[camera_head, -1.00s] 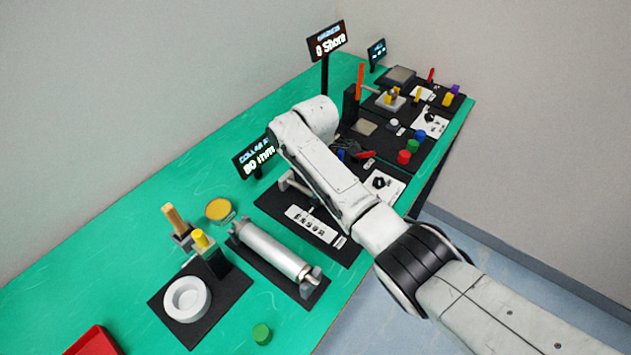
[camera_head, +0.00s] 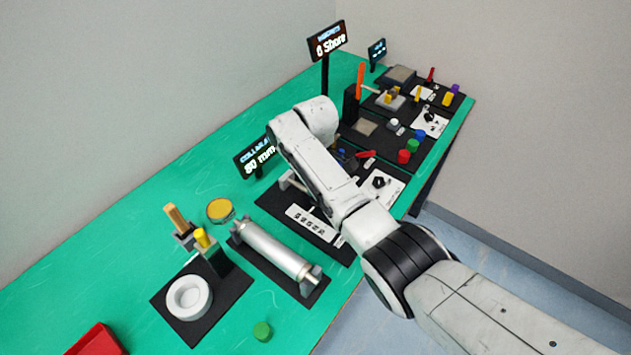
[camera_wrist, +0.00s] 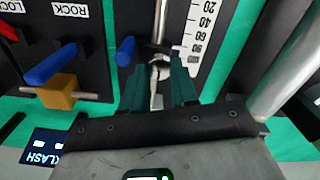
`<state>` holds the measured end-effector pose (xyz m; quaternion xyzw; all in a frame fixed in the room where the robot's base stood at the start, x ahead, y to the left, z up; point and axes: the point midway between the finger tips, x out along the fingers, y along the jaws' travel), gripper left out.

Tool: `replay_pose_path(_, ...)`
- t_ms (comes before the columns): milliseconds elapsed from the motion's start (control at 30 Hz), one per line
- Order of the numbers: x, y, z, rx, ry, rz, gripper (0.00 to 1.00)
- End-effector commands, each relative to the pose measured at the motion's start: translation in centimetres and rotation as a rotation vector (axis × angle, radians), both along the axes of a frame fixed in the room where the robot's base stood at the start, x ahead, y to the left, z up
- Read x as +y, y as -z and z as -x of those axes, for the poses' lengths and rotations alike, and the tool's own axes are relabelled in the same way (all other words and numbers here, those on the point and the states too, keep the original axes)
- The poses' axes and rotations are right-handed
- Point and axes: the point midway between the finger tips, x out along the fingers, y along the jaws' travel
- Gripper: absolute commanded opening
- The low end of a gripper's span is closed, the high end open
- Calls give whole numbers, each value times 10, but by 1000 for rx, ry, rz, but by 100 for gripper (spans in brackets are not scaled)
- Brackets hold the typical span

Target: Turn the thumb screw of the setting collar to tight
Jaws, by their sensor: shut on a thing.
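In the wrist view, my gripper (camera_wrist: 158,84) has its two dark green fingers closed on the small metal thumb screw (camera_wrist: 157,99) of the setting collar (camera_wrist: 160,70). In the head view, my arm hides the gripper and collar; the white scale plate (camera_head: 312,224) shows left of the arm. The collar display (camera_head: 258,157) reads 80 mm.
In the wrist view, a blue lever on a yellow block (camera_wrist: 56,88) and another blue handle (camera_wrist: 125,51) stand left of my gripper. A thick metal cylinder (camera_wrist: 290,75) lies close on the right; it also shows in the head view (camera_head: 275,250).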

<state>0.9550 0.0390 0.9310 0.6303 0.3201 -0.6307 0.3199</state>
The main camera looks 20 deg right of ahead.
Motion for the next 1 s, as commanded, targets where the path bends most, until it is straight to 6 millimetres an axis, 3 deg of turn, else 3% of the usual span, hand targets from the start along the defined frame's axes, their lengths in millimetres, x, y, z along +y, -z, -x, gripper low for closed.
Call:
replay_pose_path(467,0,-1,-1,-3,15,1,0)
replay_pose_path(500,0,-1,-1,-3,15,1,31)
replay_pose_path(733,0,-1,-1,-1,13,0,53)
replay_pose_path(1000,0,-2,0,-1,12,0,54)
